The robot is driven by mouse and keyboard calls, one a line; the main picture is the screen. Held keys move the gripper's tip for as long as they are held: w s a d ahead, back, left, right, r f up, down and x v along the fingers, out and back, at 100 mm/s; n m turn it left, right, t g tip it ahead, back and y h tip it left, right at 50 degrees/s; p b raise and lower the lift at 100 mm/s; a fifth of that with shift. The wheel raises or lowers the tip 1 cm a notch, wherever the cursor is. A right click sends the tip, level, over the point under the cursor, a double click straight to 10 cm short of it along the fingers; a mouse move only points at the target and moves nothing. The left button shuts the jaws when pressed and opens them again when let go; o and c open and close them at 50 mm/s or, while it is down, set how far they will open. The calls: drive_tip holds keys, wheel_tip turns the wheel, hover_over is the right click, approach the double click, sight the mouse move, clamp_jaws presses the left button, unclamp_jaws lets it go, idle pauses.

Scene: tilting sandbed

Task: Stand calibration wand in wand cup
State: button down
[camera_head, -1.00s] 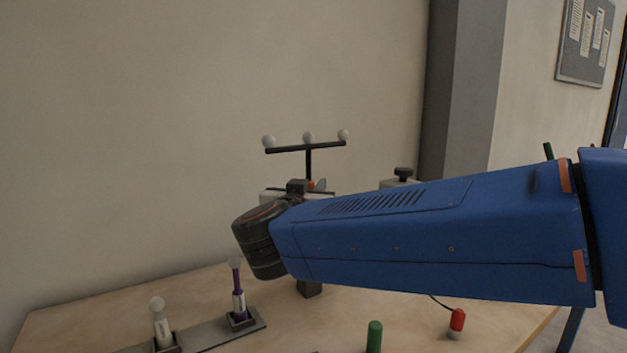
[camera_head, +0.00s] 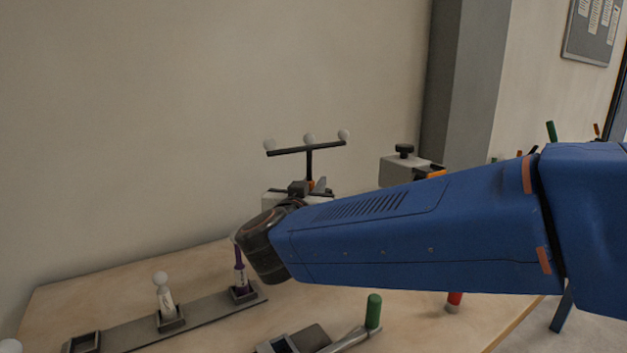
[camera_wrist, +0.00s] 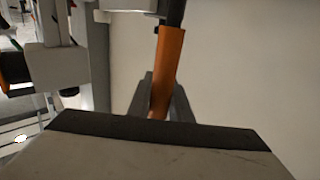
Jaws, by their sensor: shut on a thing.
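The calibration wand (camera_head: 308,148) is a dark T-shaped bar with three white balls along its top, upright above the far side of the table. My gripper (camera_head: 312,188) is shut on its orange handle, which shows between the fingers (camera_wrist: 165,100) in the wrist view (camera_wrist: 168,65). The wand's lower end is hidden behind my gripper and arm. I cannot tell for sure which holder is the wand cup.
A grey rack (camera_head: 210,307) holds a white piece (camera_head: 163,293) and a purple piece (camera_head: 239,275); its left socket (camera_head: 82,343) is empty. A green-capped rod (camera_head: 373,312) lies at the front beside a dark box. A red piece (camera_head: 454,300) and pale knobbed block (camera_head: 405,168) stand right.

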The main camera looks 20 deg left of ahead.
drive_tip(key=shift+f, duration=0.15)
drive_tip(key=c, duration=1.5)
unclamp_jaws()
drive_tip(key=shift+c, duration=0.2)
drive_tip(key=s+d, duration=0.1)
drive_tip(key=s, duration=1.6)
drive_tip(key=shift+s+d, duration=0.15)
drive_tip(key=shift+d, duration=0.05)
